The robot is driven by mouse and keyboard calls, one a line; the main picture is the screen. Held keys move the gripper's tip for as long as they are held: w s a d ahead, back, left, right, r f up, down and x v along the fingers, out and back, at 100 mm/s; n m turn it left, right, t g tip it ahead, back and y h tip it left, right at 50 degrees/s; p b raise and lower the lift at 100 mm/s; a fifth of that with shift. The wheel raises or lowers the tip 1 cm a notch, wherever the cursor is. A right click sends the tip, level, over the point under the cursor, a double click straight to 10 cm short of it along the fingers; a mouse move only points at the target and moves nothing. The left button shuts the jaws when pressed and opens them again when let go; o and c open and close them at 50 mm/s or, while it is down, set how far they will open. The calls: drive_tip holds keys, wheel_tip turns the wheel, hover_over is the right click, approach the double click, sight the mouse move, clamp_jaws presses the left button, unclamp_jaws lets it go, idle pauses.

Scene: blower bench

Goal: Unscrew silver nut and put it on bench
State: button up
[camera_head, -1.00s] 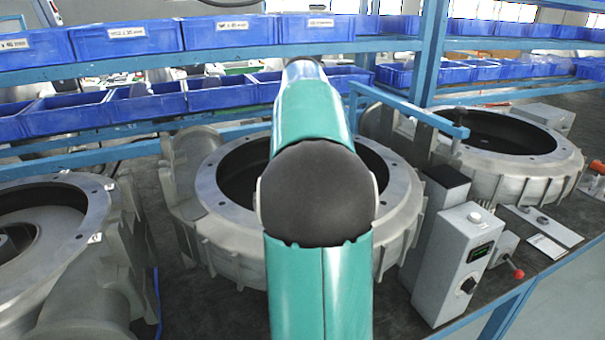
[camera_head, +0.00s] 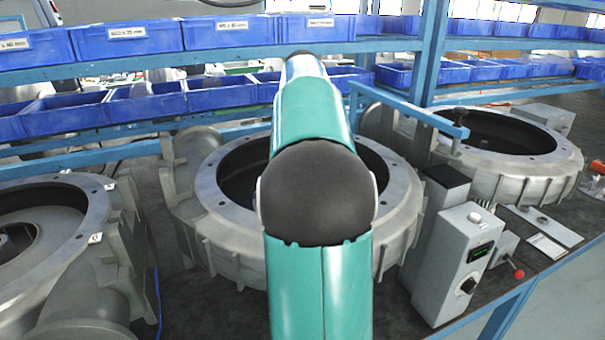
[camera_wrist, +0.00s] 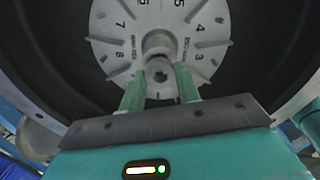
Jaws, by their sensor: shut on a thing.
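In the wrist view my gripper (camera_wrist: 161,70) has its two green fingers closed on the sides of a silver nut (camera_wrist: 161,85), a small round grey piece with a dark hole. Just beyond the fingertips is a metal shaft stub (camera_wrist: 158,43) at the centre of a grey numbered impeller disc (camera_wrist: 115,28). I cannot tell whether the nut still touches the stub. In the head view my arm hides the gripper, the nut and the disc's centre.
The grey blower housing (camera_head: 215,185) surrounds my arm in the head view. Other housings stand left (camera_head: 85,245) and right (camera_head: 535,175). A control box (camera_head: 455,255) sits right on the dark bench (camera_head: 205,305). Blue bins (camera_head: 225,93) line the shelf behind.

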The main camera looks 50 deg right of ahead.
drive_tip(key=shift+r, duration=0.1)
drive_tip(key=shift+r, duration=1.35)
drive_tip(key=shift+s, duration=0.1)
